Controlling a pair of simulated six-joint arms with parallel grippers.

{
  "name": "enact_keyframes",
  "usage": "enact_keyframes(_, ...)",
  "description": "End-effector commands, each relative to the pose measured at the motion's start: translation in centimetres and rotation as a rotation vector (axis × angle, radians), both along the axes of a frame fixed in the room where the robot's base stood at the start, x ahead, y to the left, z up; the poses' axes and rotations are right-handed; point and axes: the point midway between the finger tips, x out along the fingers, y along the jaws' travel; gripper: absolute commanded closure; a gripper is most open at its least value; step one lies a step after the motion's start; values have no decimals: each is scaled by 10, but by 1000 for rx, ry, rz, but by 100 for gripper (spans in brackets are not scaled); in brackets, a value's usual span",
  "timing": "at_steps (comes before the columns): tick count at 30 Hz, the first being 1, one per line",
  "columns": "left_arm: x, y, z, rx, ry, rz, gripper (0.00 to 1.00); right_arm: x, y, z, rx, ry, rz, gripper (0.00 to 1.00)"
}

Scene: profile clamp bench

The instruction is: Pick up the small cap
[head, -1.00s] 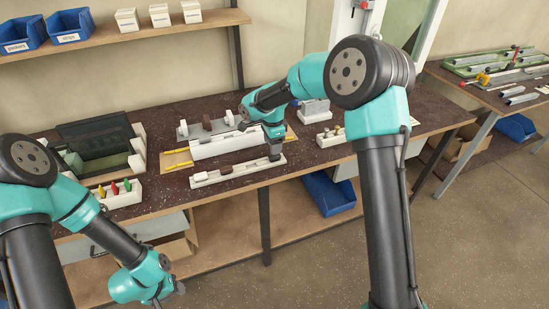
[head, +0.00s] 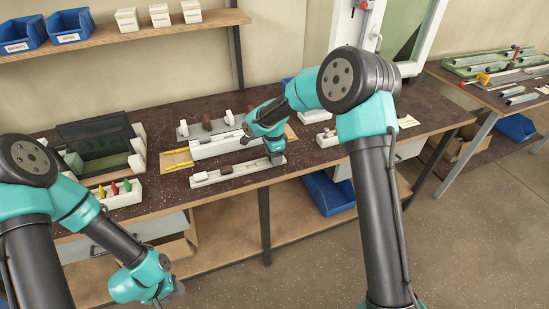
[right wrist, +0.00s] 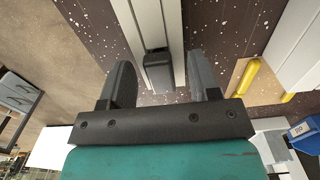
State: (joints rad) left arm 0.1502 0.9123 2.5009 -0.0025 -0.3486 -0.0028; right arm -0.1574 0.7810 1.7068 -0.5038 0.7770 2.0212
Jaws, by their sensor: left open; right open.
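In the right wrist view, the small cap (right wrist: 158,72) is a dark grey block at the end of a pale grooved strip. My right gripper (right wrist: 162,80) is open, with one finger on each side of the cap and a visible gap to both. In the head view my right gripper (head: 276,158) points down at the right end of the white front tray (head: 215,178), and it hides the cap there. My left gripper (head: 172,291) hangs low in front of the bench, far from the tray; it is open and empty.
A longer white block (head: 215,147) stands just behind the front tray. A white rack with coloured pieces (head: 125,197) is to the left. Yellow tools (head: 178,166) lie between them. A blue bin (head: 328,192) sits below the bench.

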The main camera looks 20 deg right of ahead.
Motion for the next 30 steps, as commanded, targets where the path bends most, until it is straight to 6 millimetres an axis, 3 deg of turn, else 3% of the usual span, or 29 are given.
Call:
enact_keyframes(11,0,0,0,0,0,0,57,0,0,1,0,0,0,44)
enact_keyframes(28,0,0,0,0,0,0,57,0,0,1,0,0,0,96)
enact_keyframes(30,0,0,0,0,0,0,57,0,0,1,0,0,0,96)
